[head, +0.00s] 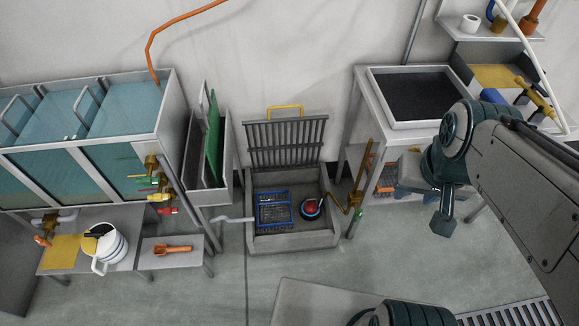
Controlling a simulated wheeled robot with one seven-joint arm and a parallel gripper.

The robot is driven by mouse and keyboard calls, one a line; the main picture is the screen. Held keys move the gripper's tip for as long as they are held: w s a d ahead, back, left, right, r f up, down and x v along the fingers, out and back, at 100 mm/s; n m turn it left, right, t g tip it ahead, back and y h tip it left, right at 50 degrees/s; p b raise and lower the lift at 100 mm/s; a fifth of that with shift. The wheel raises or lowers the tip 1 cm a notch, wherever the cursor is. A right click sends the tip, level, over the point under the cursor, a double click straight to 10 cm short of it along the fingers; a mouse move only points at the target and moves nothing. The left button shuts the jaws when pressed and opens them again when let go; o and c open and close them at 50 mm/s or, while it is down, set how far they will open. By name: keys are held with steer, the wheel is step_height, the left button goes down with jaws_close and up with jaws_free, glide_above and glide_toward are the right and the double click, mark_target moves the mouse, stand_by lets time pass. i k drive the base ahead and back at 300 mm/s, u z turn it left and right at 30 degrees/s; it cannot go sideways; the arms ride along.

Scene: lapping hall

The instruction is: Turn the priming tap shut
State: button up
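I cannot tell for certain which tap is the priming tap. Several brass taps with coloured handles sit at the right corner of the water tanks: a yellow-handled tap (158,197), a green-handled tap (149,181) and a red-handled tap (168,211). A brass valve (535,97) stands on the right bench, partly near my arm. Another tap with an orange handle (44,238) is low at the far left. My gripper (443,224) hangs at the right, in front of the right table, apart from all these taps. Its fingers are too unclear to tell open or shut.
A floor sump (290,243) with a raised grate (285,141) holds a blue basket (274,208) and a red-topped round thing (311,208). A white jug (112,250) and an orange tool (172,249) are at left.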

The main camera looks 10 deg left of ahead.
mark_target(358, 215)
steer(key=u, duration=0.45)
steer(key=k, duration=1.15)
steer(key=z, duration=0.5)
steer(key=i, duration=0.5)
steer(key=u, duration=0.05)
